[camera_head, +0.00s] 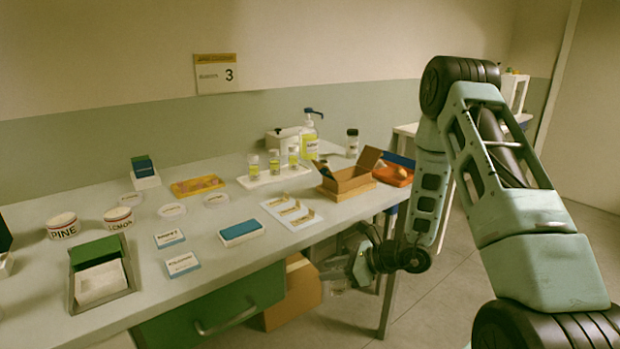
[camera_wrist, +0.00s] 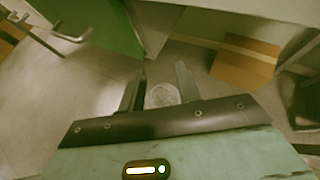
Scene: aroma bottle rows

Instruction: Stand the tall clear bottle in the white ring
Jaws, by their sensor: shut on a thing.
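My gripper (camera_wrist: 160,88) is shut on a clear, round-looking thing (camera_wrist: 162,95), seen end-on between the fingers in the wrist view. It looks like the clear bottle; its height cannot be told. In the head view my gripper (camera_head: 345,276) is low, in front of the table's front edge and right of the green drawer, away from the tabletop. The clear thing is barely visible there. Three pale flat rounds lie on the table: a left one (camera_head: 131,199), a middle one (camera_head: 172,210) and a right one (camera_head: 216,200). I cannot tell which is the white ring.
The tabletop (camera_head: 225,268) holds PINE and LEMON tubs (camera_head: 118,219), a blue-topped block (camera_head: 242,232), a white card with golden pieces (camera_head: 291,213), a white tray of small bottles (camera_head: 273,177), a pump bottle (camera_head: 309,140) and an open cardboard box (camera_head: 347,182). A green drawer (camera_head: 215,310) is below.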

